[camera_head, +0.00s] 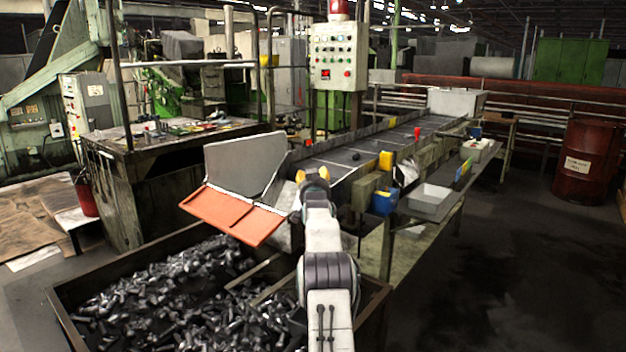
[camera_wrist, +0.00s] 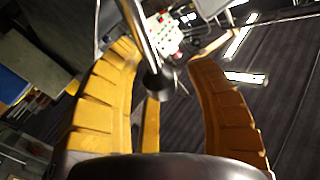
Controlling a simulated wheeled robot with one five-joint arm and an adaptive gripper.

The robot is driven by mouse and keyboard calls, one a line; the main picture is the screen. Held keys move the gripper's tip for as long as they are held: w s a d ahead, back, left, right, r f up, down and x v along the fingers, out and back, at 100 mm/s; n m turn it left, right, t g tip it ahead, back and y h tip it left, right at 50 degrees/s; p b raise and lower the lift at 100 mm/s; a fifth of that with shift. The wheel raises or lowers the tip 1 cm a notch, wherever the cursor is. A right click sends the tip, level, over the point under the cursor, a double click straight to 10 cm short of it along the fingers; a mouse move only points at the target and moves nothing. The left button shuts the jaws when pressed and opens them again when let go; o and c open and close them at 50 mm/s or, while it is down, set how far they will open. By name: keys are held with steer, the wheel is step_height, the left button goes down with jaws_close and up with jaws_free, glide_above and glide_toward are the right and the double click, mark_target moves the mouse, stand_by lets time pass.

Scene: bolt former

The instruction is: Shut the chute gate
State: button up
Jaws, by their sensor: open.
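The chute (camera_head: 243,165) has grey side plates and stands at the near end of the conveyor. An orange-red panel (camera_head: 235,212) slopes down and outward from its mouth, over the bin; I take it to be the gate. My gripper (camera_head: 313,178) is just right of the chute, at the conveyor's near end. In the wrist view, its yellow fingers (camera_wrist: 162,58) are spread open. A metal rod with a dark round end (camera_wrist: 155,82) shows between them. I cannot tell whether it touches the fingers or what it belongs to.
A bin (camera_head: 75,322) full of metal bolts lies below the chute. The conveyor (camera_head: 385,140) runs back to the right, with a control box (camera_head: 337,55) behind it. A side shelf holds a pale tray (camera_head: 430,200). Open floor lies at right, before a red drum (camera_head: 582,165).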

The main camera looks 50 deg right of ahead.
steer(key=shift+o, duration=0.2)
jaws_close()
stand_by(0.3)
